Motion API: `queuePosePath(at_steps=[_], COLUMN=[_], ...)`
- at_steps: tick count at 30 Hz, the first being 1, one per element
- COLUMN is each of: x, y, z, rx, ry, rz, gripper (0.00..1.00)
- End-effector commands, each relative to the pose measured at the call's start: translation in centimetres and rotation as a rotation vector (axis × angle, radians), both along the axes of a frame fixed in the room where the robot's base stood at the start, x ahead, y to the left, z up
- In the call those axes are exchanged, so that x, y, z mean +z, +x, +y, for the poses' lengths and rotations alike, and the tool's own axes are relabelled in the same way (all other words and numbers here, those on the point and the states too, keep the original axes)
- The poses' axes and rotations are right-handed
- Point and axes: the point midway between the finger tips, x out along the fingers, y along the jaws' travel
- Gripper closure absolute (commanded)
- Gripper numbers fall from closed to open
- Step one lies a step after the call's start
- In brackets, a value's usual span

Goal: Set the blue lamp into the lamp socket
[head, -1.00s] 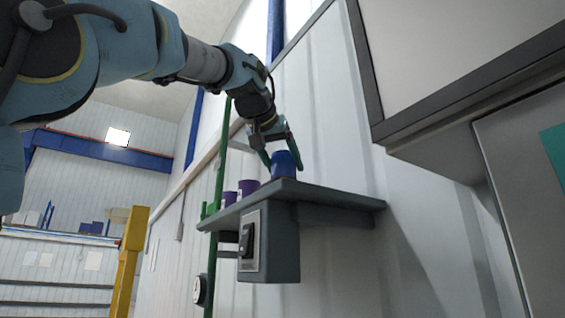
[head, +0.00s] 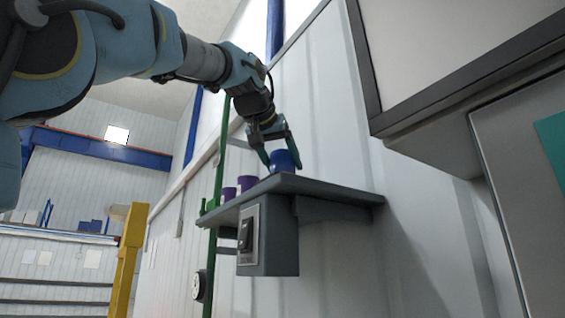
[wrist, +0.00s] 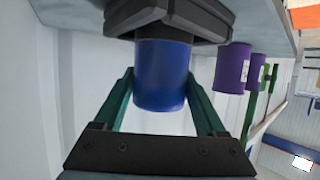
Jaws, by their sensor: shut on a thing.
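The blue lamp (head: 282,161) is a short blue cylinder at the shelf's edge in the head view, leaning slightly. My gripper (head: 276,156) reaches down to it from above, its green fingers on either side. In the wrist view, the shelf appears at the top and the blue lamp (wrist: 163,85) lies between the two fingertips of my gripper (wrist: 161,80). The lamp's far end meets a dark stepped piece (wrist: 170,18), which looks like the lamp socket. I cannot tell whether the lamp is inside it or just in front. The shelf hides this contact in the head view.
Two purple cylinders (head: 247,183) (wrist: 234,68) stand beside the lamp on the grey shelf (head: 335,189). A switch box (head: 268,240) hangs below. A green pole (head: 214,220) rises past the shelf's far end. A large cabinet (head: 440,130) juts out at the right.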

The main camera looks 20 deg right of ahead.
Motion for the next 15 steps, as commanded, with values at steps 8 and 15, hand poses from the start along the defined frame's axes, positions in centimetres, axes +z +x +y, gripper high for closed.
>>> queuePosePath(at_steps=[8, 15], x=[-0.37, -0.48], y=[0.01, 0.04], z=[-0.01, -0.02], rx=[0.000, 0.000], ry=[0.002, 0.003], rz=[0.002, 0.004], gripper=[0.88, 0.17])
